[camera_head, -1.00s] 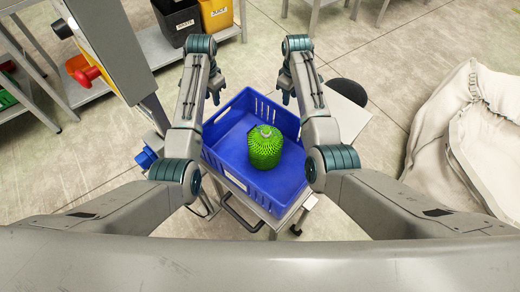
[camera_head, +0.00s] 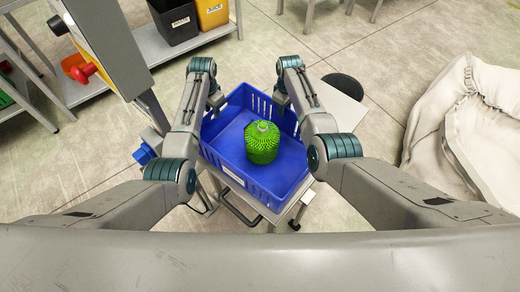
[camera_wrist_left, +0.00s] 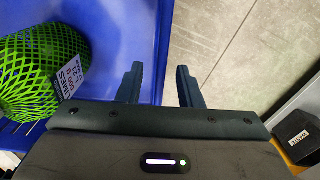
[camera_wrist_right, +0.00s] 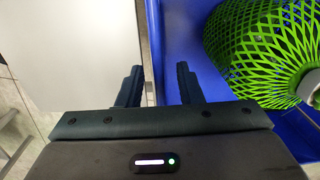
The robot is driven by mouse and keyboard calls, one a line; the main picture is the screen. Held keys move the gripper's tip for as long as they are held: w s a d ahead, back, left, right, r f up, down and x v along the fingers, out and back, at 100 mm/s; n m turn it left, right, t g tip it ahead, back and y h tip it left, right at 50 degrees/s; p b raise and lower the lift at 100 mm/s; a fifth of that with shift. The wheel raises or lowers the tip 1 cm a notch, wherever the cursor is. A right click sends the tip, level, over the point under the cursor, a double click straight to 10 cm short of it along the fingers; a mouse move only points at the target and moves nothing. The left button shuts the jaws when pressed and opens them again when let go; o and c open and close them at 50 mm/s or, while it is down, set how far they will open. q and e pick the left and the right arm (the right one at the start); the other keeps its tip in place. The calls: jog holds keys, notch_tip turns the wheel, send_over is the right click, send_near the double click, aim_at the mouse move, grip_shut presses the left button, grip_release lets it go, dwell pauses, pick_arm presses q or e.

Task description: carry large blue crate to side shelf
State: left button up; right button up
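The large blue crate (camera_head: 252,188) sits on a small wheeled trolley in front of me, with a green net-wrapped bundle (camera_head: 262,148) inside. My left gripper (camera_head: 215,102) is at the crate's left wall. In the left wrist view its fingers (camera_wrist_left: 158,86) are apart, with the crate wall (camera_wrist_left: 147,35) running toward the gap between them. My right gripper (camera_head: 283,100) is at the opposite wall; its fingers (camera_wrist_right: 158,86) are also apart, with the crate edge (camera_wrist_right: 153,30) between them. The fingertips are mostly hidden in the head view. A metal shelf (camera_head: 153,48) stands at the upper left.
A black bin (camera_head: 175,22) and a yellow bin (camera_head: 212,12) stand on the shelf. A round black seat (camera_head: 344,86) and a pale panel (camera_head: 343,108) lie just beyond the crate's right side. A large pale sack (camera_head: 470,140) is at the right. Floor behind the crate is clear.

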pick_arm(q)
jog(key=shift+f, duration=0.65)
pick_arm(e)
jog(key=shift+f, duration=0.65)
pick_arm(q)
grip_shut()
pick_arm(e)
grip_shut()
pick_arm(q)
jog(key=shift+w+r, duration=0.1)
jog(key=shift+r, duration=0.1)
pick_arm(e)
jog(key=shift+w+r, duration=0.1)
jog(key=shift+r, duration=0.1)
